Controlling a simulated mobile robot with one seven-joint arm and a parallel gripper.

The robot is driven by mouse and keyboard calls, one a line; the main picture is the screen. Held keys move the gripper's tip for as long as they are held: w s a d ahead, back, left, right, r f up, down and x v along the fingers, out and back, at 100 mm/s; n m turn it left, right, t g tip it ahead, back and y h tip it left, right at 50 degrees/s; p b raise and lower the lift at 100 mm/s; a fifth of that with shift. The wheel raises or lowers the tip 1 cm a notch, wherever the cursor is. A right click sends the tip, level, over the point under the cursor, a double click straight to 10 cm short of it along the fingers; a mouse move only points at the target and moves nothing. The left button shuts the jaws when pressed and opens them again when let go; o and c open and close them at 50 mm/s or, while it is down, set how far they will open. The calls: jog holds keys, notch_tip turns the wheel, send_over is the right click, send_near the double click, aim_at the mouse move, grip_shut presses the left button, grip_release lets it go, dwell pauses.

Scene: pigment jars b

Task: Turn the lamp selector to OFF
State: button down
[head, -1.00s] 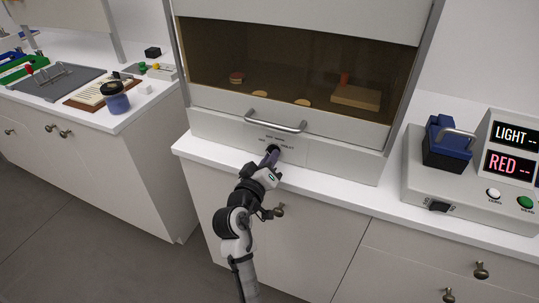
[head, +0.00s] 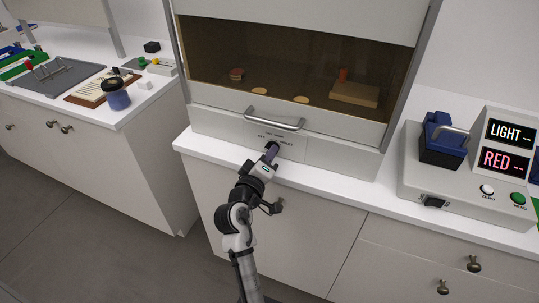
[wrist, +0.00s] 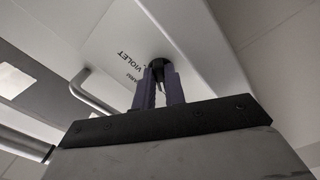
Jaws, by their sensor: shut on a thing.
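The lamp selector is a small black knob (wrist: 157,66) on the pale front panel (head: 291,148) below the cabinet's window. Lettering around it is small in the head view; the word VIOLET reads clearly in the wrist view. My gripper (head: 272,150) reaches the panel from below, and its two purple-grey fingers (wrist: 158,85) are shut on the knob, one on each side. The fingers hide part of the knob, and I cannot tell which position its pointer marks.
A metal bar handle (head: 274,124) is just above the knob, close to my gripper. The white counter edge (head: 330,185) runs below the panel. A grey device with LIGHT and RED displays (head: 508,146) stands at the right. A dark jar (head: 117,96) stands on the left counter.

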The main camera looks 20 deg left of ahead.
jog(key=c, duration=1.5)
grip_release()
jog(key=shift+o, duration=0.2)
jog(key=shift+s, duration=0.15)
jog(key=s+b, duration=0.4)
jog(key=s, duration=0.9)
jog(key=shift+s+a, duration=0.25)
jog(key=shift+s, duration=0.05)
